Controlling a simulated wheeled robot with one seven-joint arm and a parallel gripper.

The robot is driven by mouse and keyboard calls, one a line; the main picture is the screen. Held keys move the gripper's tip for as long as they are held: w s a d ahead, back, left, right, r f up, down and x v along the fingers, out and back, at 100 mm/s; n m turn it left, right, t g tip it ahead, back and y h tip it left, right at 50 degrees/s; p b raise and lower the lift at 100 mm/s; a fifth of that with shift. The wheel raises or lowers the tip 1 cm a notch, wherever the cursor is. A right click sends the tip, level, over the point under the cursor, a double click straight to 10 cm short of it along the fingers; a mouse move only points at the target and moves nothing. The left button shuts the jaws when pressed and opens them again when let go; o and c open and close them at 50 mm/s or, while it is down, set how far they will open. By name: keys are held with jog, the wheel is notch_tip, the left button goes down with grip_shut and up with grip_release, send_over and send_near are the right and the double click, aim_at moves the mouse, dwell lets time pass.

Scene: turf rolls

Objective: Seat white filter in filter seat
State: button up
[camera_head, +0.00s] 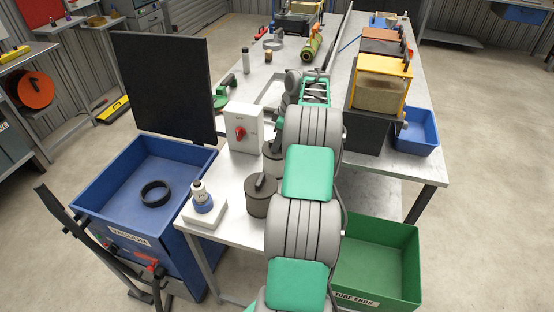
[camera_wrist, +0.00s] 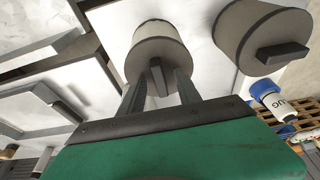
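No thing I can surely name as the white filter or the filter seat shows. Two grey round canisters with bar handles stand on the table, one (camera_head: 262,204) near the front edge and one (camera_head: 271,160) behind it, partly hidden by my arm. In the wrist view the canister (camera_wrist: 160,48) at my gripper (camera_wrist: 161,80) has its bar between my fingers, which look apart; contact is unclear. The other canister (camera_wrist: 246,28) is to the right. A white-and-blue bottle (camera_head: 202,199) stands on a white block and shows in the wrist view (camera_wrist: 280,101). My arm hides the gripper in the head view.
A white box with a red knob (camera_head: 243,127) stands close beside the canisters. A blue bin (camera_head: 120,165) with a black ring (camera_head: 155,194) inside is at left. A green bin (camera_head: 378,257) is at right. A yellow-framed block (camera_head: 382,85) stands on the right side.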

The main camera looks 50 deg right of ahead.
jog(key=shift+c, duration=0.6)
grip_shut()
jog(key=shift+r, duration=0.1)
dwell(0.6)
